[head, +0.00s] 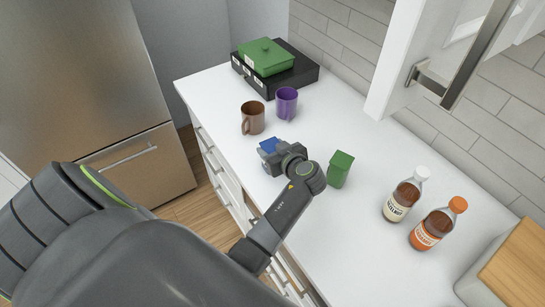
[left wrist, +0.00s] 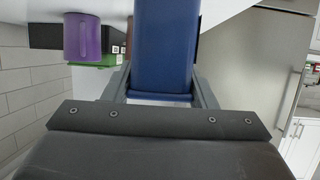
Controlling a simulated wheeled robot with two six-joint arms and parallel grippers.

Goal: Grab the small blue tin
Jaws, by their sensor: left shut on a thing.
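The small blue tin (head: 269,146) shows in the head view just beyond my left gripper (head: 276,154), over the white counter near its front edge. In the left wrist view the blue tin (left wrist: 165,45) stands between the two grey fingers of my left gripper (left wrist: 164,88), which are shut on its sides. The gripper and wrist hide part of the tin in the head view. I cannot tell whether the tin touches the counter. My right gripper is in neither view.
A brown mug (head: 252,118) and a purple mug (head: 287,103) stand behind the tin. A green tin (head: 340,169) stands right of my wrist. Two bottles (head: 403,201) (head: 438,224) stand farther right. A green box (head: 266,57) sits on a black box (head: 304,73) at the back.

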